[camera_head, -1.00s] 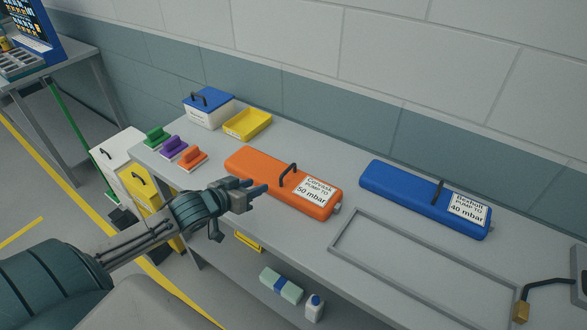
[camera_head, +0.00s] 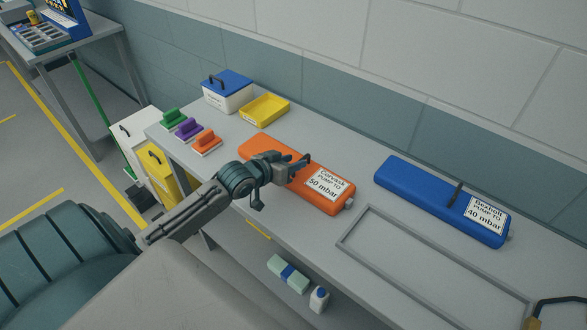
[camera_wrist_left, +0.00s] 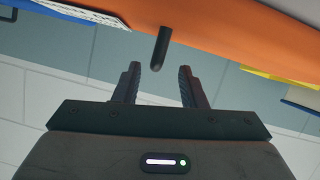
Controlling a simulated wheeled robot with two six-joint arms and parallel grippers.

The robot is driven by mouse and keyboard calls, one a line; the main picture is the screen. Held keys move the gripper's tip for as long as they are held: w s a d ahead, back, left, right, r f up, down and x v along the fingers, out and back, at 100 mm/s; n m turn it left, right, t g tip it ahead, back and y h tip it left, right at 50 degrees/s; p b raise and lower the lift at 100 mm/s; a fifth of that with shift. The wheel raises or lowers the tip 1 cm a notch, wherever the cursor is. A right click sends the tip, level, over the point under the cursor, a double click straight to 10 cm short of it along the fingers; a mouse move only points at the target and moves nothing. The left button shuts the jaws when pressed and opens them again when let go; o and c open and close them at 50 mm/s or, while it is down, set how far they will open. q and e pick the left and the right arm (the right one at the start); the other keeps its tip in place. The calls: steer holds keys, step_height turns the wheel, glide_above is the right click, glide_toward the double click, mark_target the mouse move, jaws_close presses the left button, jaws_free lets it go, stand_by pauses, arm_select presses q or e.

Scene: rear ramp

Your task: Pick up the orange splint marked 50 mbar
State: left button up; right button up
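The orange splint (camera_head: 262,145) lies on the grey bench, with a white label (camera_head: 325,184) reading "Corvask, pump to 50 mbar". My left gripper (camera_head: 298,160) is over its middle and hides its black handle in the head view. In the left wrist view the two fingers (camera_wrist_left: 160,68) are apart, with the end of the black handle (camera_wrist_left: 161,50) showing between the tips. No grip on the handle shows. The orange splint (camera_wrist_left: 225,30) fills the top of that view. My right gripper is not in view.
A blue splint (camera_head: 420,192) marked 40 mbar lies to the right. A grey frame (camera_head: 400,262) is outlined on the bench in front. A yellow tray (camera_head: 264,108), a blue-lidded box (camera_head: 228,93) and small green, purple and orange blocks (camera_head: 205,142) stand to the left.

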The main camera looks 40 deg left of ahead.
mark_target(303, 158)
arm_select(q)
steer(key=shift+p+x, duration=0.65)
steer(key=shift+x, duration=1.55)
steer(key=shift+s+d+r, duration=0.1)
steer(key=shift+d+r, duration=0.05)
jaws_close()
steer(key=shift+r, duration=0.1)
